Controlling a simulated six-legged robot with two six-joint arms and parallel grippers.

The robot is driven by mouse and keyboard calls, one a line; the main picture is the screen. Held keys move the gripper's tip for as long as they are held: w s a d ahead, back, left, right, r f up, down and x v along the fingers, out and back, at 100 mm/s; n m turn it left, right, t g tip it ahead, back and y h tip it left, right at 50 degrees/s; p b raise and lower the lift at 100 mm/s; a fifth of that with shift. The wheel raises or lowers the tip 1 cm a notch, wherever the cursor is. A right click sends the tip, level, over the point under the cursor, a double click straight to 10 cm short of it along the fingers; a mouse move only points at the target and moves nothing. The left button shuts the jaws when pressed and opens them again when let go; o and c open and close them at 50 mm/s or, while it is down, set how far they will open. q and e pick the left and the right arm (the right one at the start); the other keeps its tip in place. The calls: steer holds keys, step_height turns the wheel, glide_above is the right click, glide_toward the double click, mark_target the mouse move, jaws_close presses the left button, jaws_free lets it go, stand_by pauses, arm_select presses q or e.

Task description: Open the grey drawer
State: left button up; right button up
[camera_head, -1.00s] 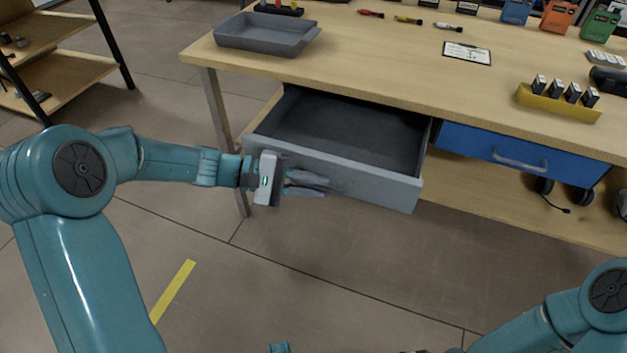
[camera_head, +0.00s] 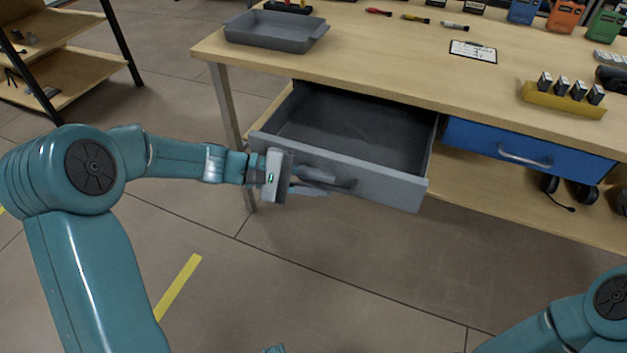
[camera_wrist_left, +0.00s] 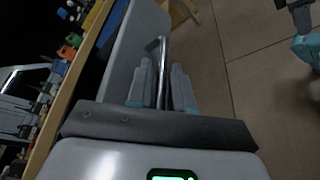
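The grey drawer (camera_head: 395,188) under the left part of the table is pulled well out, and its inside looks empty. Its front also shows in the left wrist view (camera_wrist_left: 135,45). My left gripper (camera_head: 328,182) is at the drawer's front. In the left wrist view the grey bar handle (camera_wrist_left: 163,48) runs between the two fingers of my left gripper (camera_wrist_left: 163,85). The fingers stand apart with narrow gaps beside the bar. My right gripper is out of view; only part of the right arm shows at bottom right.
A blue drawer (camera_head: 530,150) beside it is shut. The wooden table (camera_head: 400,65) carries a grey tray (camera_head: 275,45), a clipboard (camera_head: 473,51) and a yellow holder (camera_head: 565,101). A shelf (camera_head: 70,80) stands at far left. The floor before the drawer is clear.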

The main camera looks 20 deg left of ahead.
arm_select(q)
steer(key=shift+s+a, duration=0.1)
steer(key=p+v, duration=0.3)
steer(key=v, duration=1.3)
steer(key=shift+a, duration=0.1)
steer(key=s+d+f+g+y, duration=0.3)
steer(key=d+f, duration=0.2)
steer(key=f, duration=0.5)
steer(key=s+d+f+g+y, duration=0.2)
steer(key=d+f, duration=0.3)
steer(key=f, duration=0.6)
steer(key=s+d+f+m+y, duration=0.6)
steer(key=s+d+f+m, duration=0.2)
steer(key=s+f, duration=0.35)
step_height(320, 180, up, 21)
steer(key=p, duration=2.1)
steer(key=shift+w+d+t, duration=0.3)
steer(key=shift+d, duration=0.1)
